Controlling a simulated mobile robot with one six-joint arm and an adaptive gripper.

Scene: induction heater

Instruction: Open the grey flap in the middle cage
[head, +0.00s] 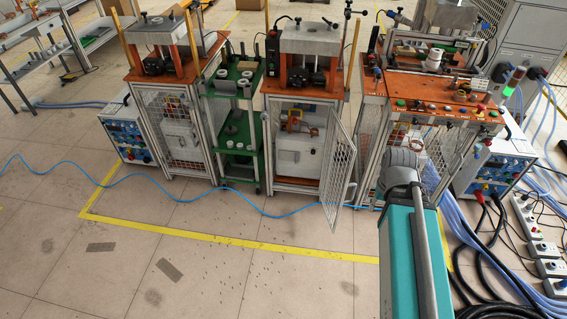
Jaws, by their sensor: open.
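The middle cage (268,178) stands under an orange top in the middle of the head view. Its mesh door (340,165) is swung outward to the right, so the front of the cage is open. Inside is a light grey box (290,160), with orange and copper-coloured parts (298,124) above it. I cannot clearly make out a separate grey flap on the box or whether it is open. My gripper is not in view. Part of my own arm shows at the lower right, in front of the right-hand cage.
A left cage (160,125) and a green shelf rack (225,182) stand to the left. An orange control bench (440,95) stands to the right. A blue hose (165,190) crosses the floor near yellow tape (230,236). Cables and power strips (540,245) clutter the right; the front floor is clear.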

